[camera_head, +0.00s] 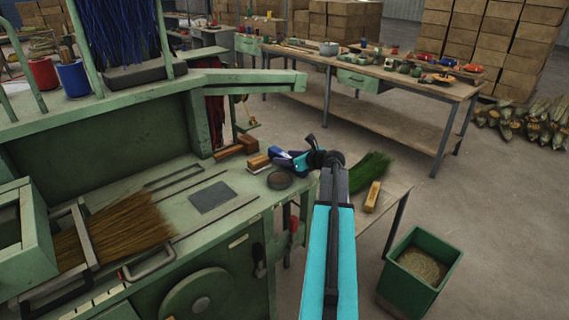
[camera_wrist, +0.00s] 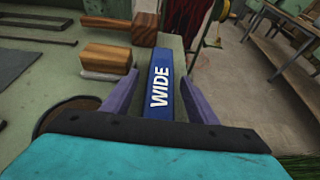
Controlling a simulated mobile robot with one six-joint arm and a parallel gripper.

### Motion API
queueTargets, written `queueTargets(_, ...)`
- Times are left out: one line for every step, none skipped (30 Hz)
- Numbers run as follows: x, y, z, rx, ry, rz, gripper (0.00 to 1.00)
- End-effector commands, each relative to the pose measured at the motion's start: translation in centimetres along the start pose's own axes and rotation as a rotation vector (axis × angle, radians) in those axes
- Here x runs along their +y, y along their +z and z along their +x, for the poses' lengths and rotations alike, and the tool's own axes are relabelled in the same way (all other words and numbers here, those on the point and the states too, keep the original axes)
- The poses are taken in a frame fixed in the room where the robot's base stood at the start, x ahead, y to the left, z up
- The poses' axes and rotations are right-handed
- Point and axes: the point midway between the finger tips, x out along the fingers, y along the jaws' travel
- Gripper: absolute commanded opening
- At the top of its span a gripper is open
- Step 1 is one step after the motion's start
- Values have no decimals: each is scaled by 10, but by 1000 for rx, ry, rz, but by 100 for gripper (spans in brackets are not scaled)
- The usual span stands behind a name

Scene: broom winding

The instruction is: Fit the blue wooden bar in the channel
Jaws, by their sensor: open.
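The blue wooden bar (camera_wrist: 161,92), lettered "WIDE" in white, lies on the green bench between the fingers of my gripper (camera_wrist: 160,80) in the wrist view. Both fingers are open, one along each side of the bar, with a visible gap at least on the right. In the head view the bar's blue end (camera_head: 275,151) shows just left of my gripper (camera_head: 286,160), at the bench's right end. Long dark rails (camera_head: 215,217) run along the bench top to the left; I cannot tell for sure which slot is the channel.
A wooden block (camera_head: 258,162), a mallet (camera_head: 236,149) and a round dark dish (camera_head: 280,180) crowd the bar's left side. A grey plate (camera_head: 212,196) and brown bristles (camera_head: 120,228) lie farther left. Green bristles (camera_head: 370,170) and a green bin (camera_head: 418,275) are at right.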

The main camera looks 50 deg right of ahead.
Motion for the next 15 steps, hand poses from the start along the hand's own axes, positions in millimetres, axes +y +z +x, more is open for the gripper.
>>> queueTargets(0, 0, 0, 0, 0, 0, 53)
queueTargets(0, 0, 0, 0, 0, 0, 50)
queueTargets(0, 0, 0, 0, 0, 0, 43)
queueTargets(0, 0, 0, 0, 0, 0, 38)
queueTargets(0, 0, 0, 0, 0, 0, 33)
queueTargets(0, 0, 0, 0, 0, 0, 26)
queueTargets(0, 0, 0, 0, 0, 0, 21)
queueTargets(0, 0, 0, 0, 0, 0, 16)
queueTargets(0, 0, 0, 0, 0, 0, 9)
queueTargets(0, 0, 0, 0, 0, 0, 4)
queueTargets(0, 0, 0, 0, 0, 0, 0)
queueTargets(0, 1, -1, -1, -1, 0, 0)
queueTargets(-1, 1, -1, -1, -1, 0, 0)
queueTargets(-1, 1, -1, -1, -1, 0, 0)
queueTargets(-1, 1, -1, -1, -1, 0, 0)
